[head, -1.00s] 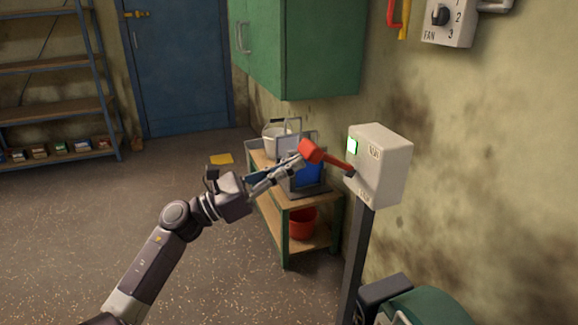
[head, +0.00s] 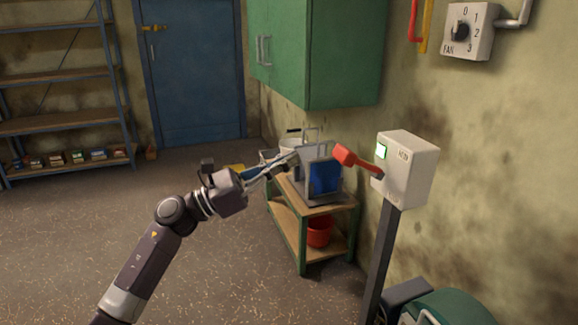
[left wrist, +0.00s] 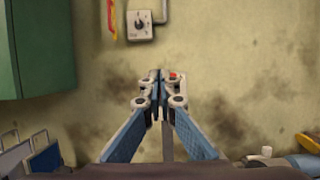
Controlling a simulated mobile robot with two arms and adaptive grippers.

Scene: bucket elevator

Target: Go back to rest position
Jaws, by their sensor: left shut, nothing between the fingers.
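My left gripper (head: 292,157) reaches in from the left in the head view, shut and empty. Its fingertips are left of the red lever handle (head: 344,155), with a visible gap between them. The lever sticks out to the left of a pale control box (head: 412,168) on a dark post, and a green light (head: 381,151) is lit on the box. My right gripper is not in view.
A green cabinet (head: 345,55) hangs above. A fan switch (head: 471,31) is on the wall. Open floor (head: 75,235) lies at left.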

